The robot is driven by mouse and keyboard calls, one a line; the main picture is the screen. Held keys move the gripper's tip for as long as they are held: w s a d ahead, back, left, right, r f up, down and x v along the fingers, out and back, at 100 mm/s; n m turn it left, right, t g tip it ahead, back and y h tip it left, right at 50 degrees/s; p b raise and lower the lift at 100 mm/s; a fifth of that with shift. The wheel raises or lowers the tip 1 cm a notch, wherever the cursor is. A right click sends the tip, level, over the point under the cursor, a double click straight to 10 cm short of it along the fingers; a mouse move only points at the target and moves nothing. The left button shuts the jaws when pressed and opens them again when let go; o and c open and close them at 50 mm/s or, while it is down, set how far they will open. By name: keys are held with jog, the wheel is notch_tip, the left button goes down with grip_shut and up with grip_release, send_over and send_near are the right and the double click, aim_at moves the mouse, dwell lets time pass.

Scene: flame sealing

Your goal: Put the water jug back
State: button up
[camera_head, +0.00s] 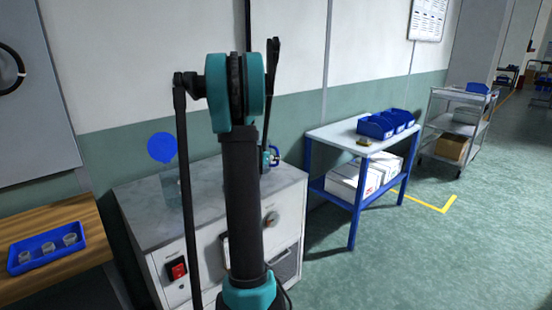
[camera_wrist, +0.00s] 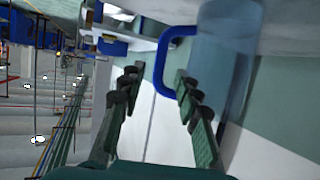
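The water jug (camera_wrist: 225,55) shows close up in the wrist view, with a clear bluish body and a blue loop handle (camera_wrist: 161,65). My gripper (camera_wrist: 157,78) is open. The handle overlaps the right finger's tip in the picture; I cannot tell whether they touch. In the head view my arm hides most of my gripper, and a small blue piece (camera_head: 275,154) beside it looks like the handle. A faint clear vessel shape (camera_head: 172,187) shows on the left of the grey cabinet's top, under a blue drop-shaped marker (camera_head: 162,147).
The grey cabinet (camera_head: 140,225) stands against the wall, with a red switch (camera_head: 177,270) on its front. A blue tray (camera_head: 46,250) with small cups is on the wooden table at left. A blue-framed table (camera_head: 335,133) with blue bins (camera_head: 376,126) and a metal cart (camera_head: 457,95) stand right. Floor at right is clear.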

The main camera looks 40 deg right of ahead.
jog(key=s+a+f+n+y, duration=0.4)
jog(key=s+a, duration=0.5)
jog(key=a, duration=0.6)
jog(key=s+a+f+n+g+y, duration=0.1)
jog(key=s+a+f+n+y, duration=0.3)
jog(key=s+a, duration=0.5)
jog(key=s+a+f+n+y, duration=0.4)
jog(key=s+a, duration=0.5)
jog(key=a, duration=1.2)
jog(key=shift+s+f+n+g, duration=0.4)
jog(key=shift+f+n, duration=0.1)
jog(key=shift+f, duration=0.05)
